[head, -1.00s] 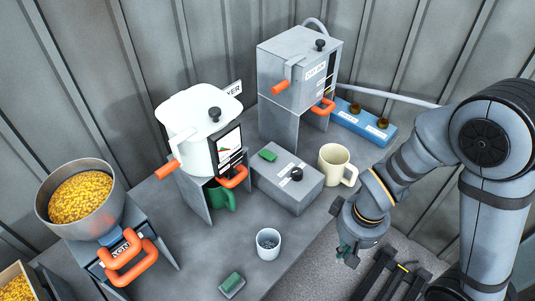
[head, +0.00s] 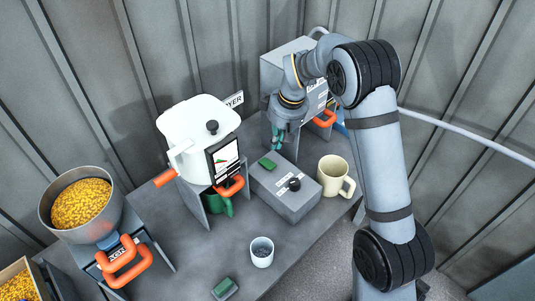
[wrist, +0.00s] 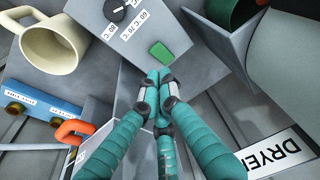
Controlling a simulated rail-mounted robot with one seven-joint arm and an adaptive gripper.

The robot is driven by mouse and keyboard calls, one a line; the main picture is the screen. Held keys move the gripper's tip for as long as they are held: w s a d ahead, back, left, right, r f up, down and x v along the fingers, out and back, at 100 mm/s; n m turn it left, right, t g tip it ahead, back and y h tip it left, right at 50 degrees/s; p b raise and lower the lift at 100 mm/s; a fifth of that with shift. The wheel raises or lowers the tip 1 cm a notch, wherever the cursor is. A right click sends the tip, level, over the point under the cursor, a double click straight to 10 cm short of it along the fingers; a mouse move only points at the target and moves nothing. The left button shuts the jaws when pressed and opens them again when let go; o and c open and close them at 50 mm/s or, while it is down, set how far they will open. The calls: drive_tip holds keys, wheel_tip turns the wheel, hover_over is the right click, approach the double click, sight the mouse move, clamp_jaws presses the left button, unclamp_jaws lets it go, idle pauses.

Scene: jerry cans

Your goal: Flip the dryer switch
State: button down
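A grey control box (head: 300,203) stands on the table, with a green switch (head: 268,163) and a black knob (head: 294,184) on top. In the wrist view the green switch (wrist: 160,51) lies just beyond my fingertips, and the knob (wrist: 117,9) is farther up beside temperature labels. My gripper (head: 277,146) points down behind the switch; its teal fingers (wrist: 160,76) are drawn together with nothing between them. I cannot tell whether the tips touch the box. A DRYER sign (wrist: 280,152) shows in the wrist view; in the head view it is partly hidden behind a white machine (head: 197,125).
A cream mug (head: 331,176) stands right of the box, and a white cup (head: 262,252) in front. The grey machine (head: 282,70) stands behind my gripper. A hopper of yellow grains (head: 82,205) is at left. Another green switch (head: 225,288) sits at the front edge.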

sight(269, 163)
drive_tip(key=shift+w+a+r, duration=0.15)
drive_tip(key=shift+w, duration=0.05)
drive_tip(key=x, duration=1)
drive_tip(key=shift+p, duration=0.35)
